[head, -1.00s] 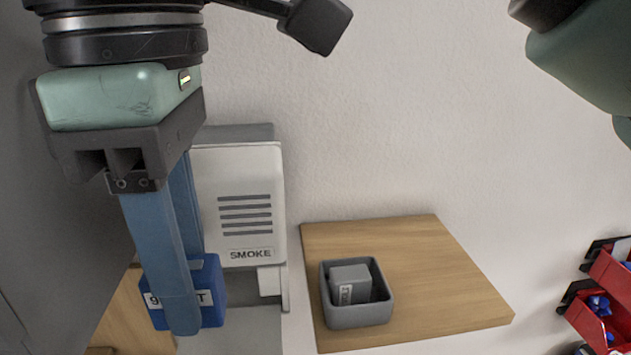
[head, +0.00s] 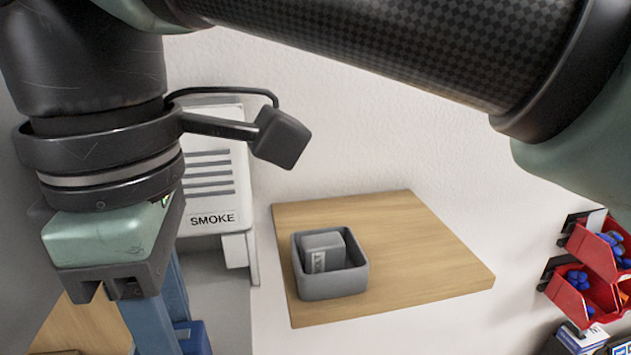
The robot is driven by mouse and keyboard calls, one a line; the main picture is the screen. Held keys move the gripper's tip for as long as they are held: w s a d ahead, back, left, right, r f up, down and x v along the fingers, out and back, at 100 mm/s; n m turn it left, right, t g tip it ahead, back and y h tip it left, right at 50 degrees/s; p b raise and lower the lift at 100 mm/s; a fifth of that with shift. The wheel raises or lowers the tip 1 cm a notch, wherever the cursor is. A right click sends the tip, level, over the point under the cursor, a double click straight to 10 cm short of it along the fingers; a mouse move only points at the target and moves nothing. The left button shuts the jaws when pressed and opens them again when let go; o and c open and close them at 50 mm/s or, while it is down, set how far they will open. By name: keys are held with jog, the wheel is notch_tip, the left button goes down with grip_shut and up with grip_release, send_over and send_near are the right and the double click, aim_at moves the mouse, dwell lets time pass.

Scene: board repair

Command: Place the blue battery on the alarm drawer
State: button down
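My gripper (head: 168,330) points down at the lower left of the head view, with its long blue fingers cut off by the bottom edge. It is shut on the blue battery (head: 196,340), of which only an upper corner shows beside the fingers. The white smoke alarm (head: 232,165), marked SMOKE, is on the wall behind my gripper, partly hidden by my arm. A small white part (head: 237,250) and a grey panel (head: 215,285) show below the alarm. I cannot tell clearly which is the alarm drawer. The battery overlaps the grey panel's lower left in the picture; contact is not visible.
A wooden board (head: 425,260) to the right holds a grey tray (head: 335,288) with a grey block (head: 322,250) in it. Red bins (head: 577,290) with blue parts are at the far right. My upper arm crosses the top of the view.

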jog(key=shift+f, duration=0.1)
jog(key=c, duration=0.9)
grip_release()
